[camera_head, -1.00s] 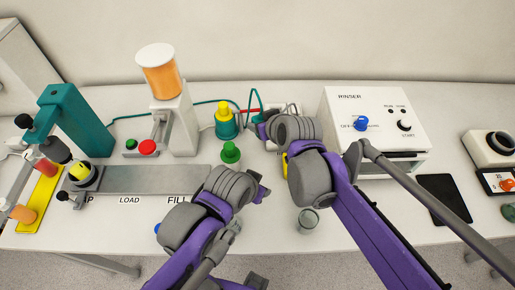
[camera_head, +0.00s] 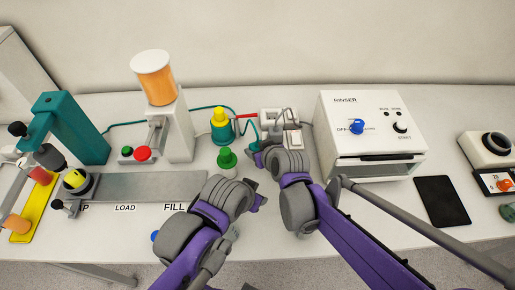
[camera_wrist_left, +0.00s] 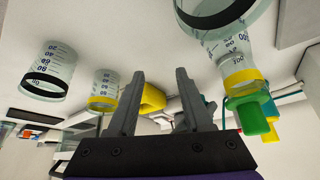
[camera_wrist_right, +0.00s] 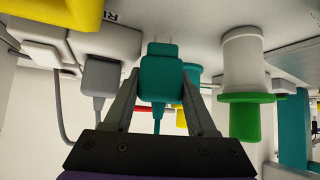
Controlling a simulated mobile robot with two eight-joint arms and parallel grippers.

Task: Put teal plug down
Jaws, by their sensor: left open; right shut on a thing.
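The teal plug (camera_wrist_right: 161,78) is between the fingers of my right gripper (camera_wrist_right: 160,88), which is shut on it. Its two metal prongs point away from the gripper and are bare, out of any socket. I cannot tell whether it touches the table. In the head view my right gripper (camera_head: 257,158) is low over the table, just in front of the white power strip (camera_head: 268,114), and mostly hides the plug. My left gripper (camera_wrist_left: 158,78) is open and empty; in the head view it is at the front, left of the right arm.
A green-topped piece (camera_head: 227,158) stands left of my right gripper, with a yellow-topped teal bottle (camera_head: 221,128) behind it. The white rinser (camera_head: 350,140) is at right. A grey plug (camera_wrist_right: 101,75) is beside the teal one. Clear beakers (camera_wrist_left: 45,72) stand near my left gripper.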

